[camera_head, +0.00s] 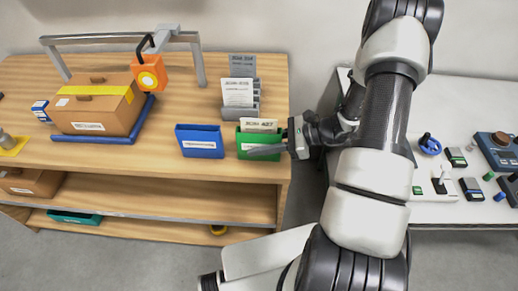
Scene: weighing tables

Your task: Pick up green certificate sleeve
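The green certificate sleeve (262,157) stands near the front right edge of the wooden table. A white printed card (259,125) sticks up out of it. My gripper (262,147) reaches in from the right. One grey finger lies across the front of the sleeve and hides part of its face. The other finger is hidden, so whether the fingers press on the sleeve cannot be told. The sleeve looks upright and on the table.
A blue sleeve (201,141) stands close to the left. A rack with white and grey cards (238,92) stands just behind. A white table (447,212) with small items is at right.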

